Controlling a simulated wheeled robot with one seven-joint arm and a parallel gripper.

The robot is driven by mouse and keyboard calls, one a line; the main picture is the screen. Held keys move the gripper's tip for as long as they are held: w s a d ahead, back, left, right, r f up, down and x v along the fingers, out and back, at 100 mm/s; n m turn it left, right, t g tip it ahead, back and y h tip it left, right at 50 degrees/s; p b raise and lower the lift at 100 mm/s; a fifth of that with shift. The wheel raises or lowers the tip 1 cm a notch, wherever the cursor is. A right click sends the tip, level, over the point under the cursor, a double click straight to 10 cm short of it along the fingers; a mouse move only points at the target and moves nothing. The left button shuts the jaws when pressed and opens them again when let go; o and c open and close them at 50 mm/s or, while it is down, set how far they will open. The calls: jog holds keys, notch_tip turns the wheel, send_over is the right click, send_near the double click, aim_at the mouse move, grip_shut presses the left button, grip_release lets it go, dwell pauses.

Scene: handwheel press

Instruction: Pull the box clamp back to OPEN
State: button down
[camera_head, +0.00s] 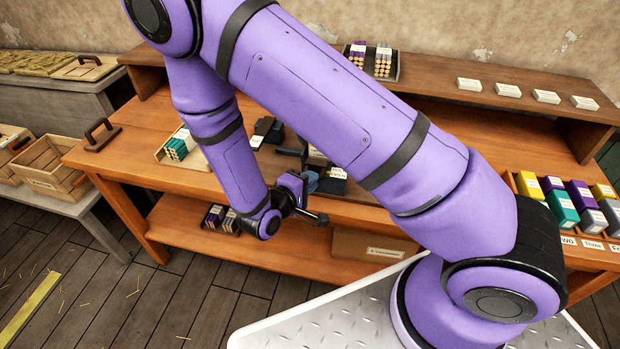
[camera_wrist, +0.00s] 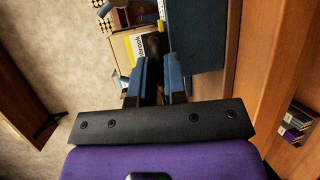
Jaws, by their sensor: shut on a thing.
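My gripper (camera_wrist: 156,68) has its two blue fingers closed around a dark, rounded clamp handle (camera_wrist: 153,46) in the wrist view. The blue body of the press (camera_wrist: 196,38) stands right beside the fingers. A pale box part with a yellow and white label (camera_wrist: 145,42) lies just beyond the handle. In the head view my gripper (camera_head: 308,184) is at the front of the press, low over the bench edge. Dark press parts (camera_head: 268,130) show behind it, and a small white label (camera_head: 338,172) shows beside it. My arm hides much of the press, and I cannot read the clamp's position.
The wooden bench (camera_head: 150,135) has a tray with teal-ended sticks (camera_head: 178,148) at left. Coloured boxes (camera_head: 568,205) stand at right. A lower shelf holds a cardboard box (camera_head: 372,249). A wooden crate (camera_head: 47,172) stands on the left side table.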

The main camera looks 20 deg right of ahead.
jog(key=c, duration=1.2)
grip_release()
jog(key=shift+s+a, duration=0.15)
jog(key=shift+s, duration=0.05)
jog(key=shift+o, duration=0.2)
jog(key=v, duration=1)
jog(key=shift+s+a, duration=0.2)
jog(key=shift+a, duration=0.1)
jog(key=s+d+r+m+g+y, duration=0.1)
jog(key=d+r+m+g+y, duration=0.25)
jog(key=d+r, duration=0.45)
jog(key=s+d+r+m+g+y, duration=0.1)
jog(key=d+r+m+g+y, duration=0.25)
jog(key=r, duration=0.95)
jog(key=s+d+r+t+y, duration=0.2)
jog(key=s+d+r+y, duration=0.1)
jog(key=s+r, duration=0.3)
jog(key=s+d+r+t+y, duration=0.2)
jog(key=s+r, duration=0.4)
jog(key=r, duration=0.3)
jog(key=shift+d+r+y, duration=0.15)
jog(key=shift+d+y, duration=0.55)
jog(key=shift+d, duration=0.05)
